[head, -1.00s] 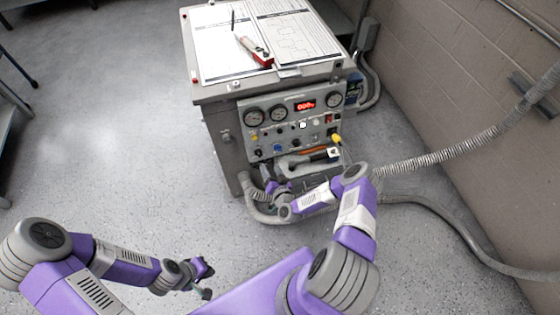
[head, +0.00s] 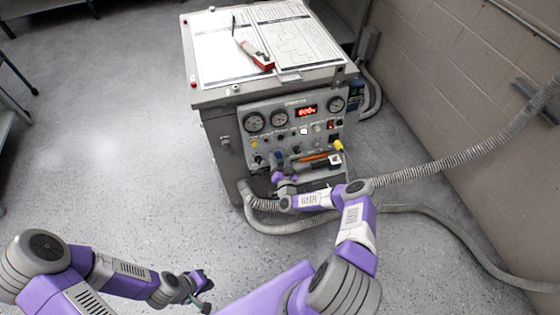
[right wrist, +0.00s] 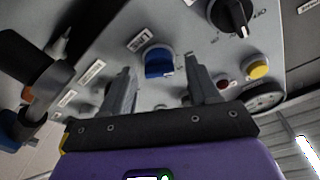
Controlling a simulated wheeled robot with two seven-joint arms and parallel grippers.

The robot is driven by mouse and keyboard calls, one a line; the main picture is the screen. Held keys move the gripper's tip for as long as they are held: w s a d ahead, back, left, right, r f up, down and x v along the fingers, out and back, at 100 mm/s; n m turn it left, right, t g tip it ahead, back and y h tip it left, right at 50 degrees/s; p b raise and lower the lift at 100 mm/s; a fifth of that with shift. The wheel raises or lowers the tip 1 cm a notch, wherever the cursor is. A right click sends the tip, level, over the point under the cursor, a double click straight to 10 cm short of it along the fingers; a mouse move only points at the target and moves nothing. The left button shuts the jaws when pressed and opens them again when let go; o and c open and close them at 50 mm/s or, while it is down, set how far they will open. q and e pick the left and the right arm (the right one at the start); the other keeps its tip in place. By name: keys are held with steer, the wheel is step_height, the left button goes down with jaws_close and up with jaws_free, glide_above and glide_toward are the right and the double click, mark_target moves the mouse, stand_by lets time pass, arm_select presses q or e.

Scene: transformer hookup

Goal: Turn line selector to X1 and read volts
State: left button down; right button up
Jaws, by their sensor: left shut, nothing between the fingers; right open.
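The test cabinet's front panel (head: 292,128) carries gauges, knobs and a red-lit display (head: 306,110) whose digits are too small to read surely. A blue knob (right wrist: 158,62) shows beyond and between the fingertips of my right gripper (right wrist: 158,82) in the right wrist view; no contact is visible. A black pointer knob (right wrist: 232,15) is at the top right there. My right gripper (head: 286,179) is open and empty at the lower panel. My left gripper (head: 206,280) is shut and empty, low over the floor, away from the cabinet.
Papers (head: 280,40) and a red-and-white tool (head: 257,54) lie on the cabinet top. A yellow button (right wrist: 257,68) is right of the fingers in the right wrist view. Grey hoses (head: 440,163) run right of the cabinet towards the brick wall. The floor at left is open.

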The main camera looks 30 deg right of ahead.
steer(key=shift+c, duration=0.2)
steer(key=c, duration=1)
steer(key=shift+m, duration=0.3)
steer(key=shift+m+g+h+b, duration=0.25)
steer(key=shift+m+g+b, duration=0.15)
steer(key=shift+m, duration=1.55)
steer(key=shift+m+g+h+b, duration=0.25)
steer(key=shift+m+g+b, duration=0.15)
steer(key=shift+m, duration=1.55)
steer(key=shift+a, duration=0.1)
steer(key=o, duration=1)
